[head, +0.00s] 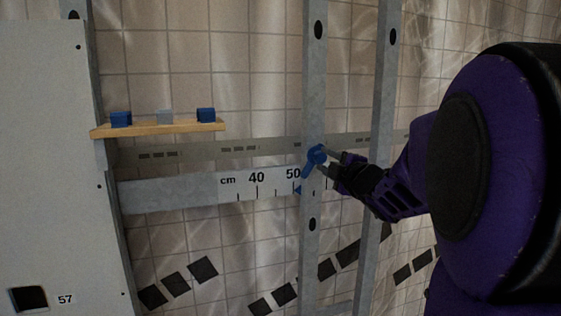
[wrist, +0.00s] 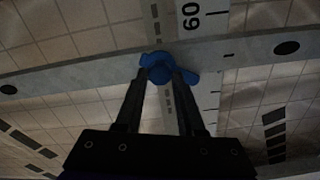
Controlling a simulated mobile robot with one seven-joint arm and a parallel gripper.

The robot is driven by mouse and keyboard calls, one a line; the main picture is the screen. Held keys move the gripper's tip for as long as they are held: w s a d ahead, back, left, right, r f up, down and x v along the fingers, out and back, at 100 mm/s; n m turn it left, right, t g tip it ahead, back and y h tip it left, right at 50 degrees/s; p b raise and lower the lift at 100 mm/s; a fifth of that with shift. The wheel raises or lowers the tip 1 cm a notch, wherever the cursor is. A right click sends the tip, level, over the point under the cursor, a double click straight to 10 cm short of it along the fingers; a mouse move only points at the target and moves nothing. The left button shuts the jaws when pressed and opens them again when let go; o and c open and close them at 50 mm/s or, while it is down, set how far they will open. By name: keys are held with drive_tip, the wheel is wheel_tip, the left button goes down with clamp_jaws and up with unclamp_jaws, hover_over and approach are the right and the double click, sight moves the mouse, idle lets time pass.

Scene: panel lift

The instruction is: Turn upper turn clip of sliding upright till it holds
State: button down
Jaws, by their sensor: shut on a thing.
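The blue upper turn clip (head: 316,155) sits on the front face of the grey sliding upright (head: 314,90), where the upright crosses the horizontal rails. Its lever slants down and to the left in the head view. My gripper (head: 328,160) reaches in from the right and is shut on the clip. In the wrist view the clip (wrist: 158,68) lies between the tips of my gripper (wrist: 165,82), with one wing showing to the right. The upright (wrist: 105,75) runs slanting across that view. The fingers hide part of the clip.
A scale rail (head: 200,190) marked cm, 40 and 50 runs behind the upright, with a blue pointer (head: 297,190) near 50. A wooden shelf (head: 160,129) holds small blue and grey blocks. A white panel (head: 45,170) stands left. Another upright (head: 385,90) stands right.

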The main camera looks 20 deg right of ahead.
drive_tip(key=n, duration=0.6)
drive_tip(key=shift+r, duration=0.1)
drive_tip(key=shift+n, duration=0.3)
idle(0.3)
drive_tip(key=c, duration=0.5)
unclamp_jaws()
drive_tip(key=shift+s, duration=0.15)
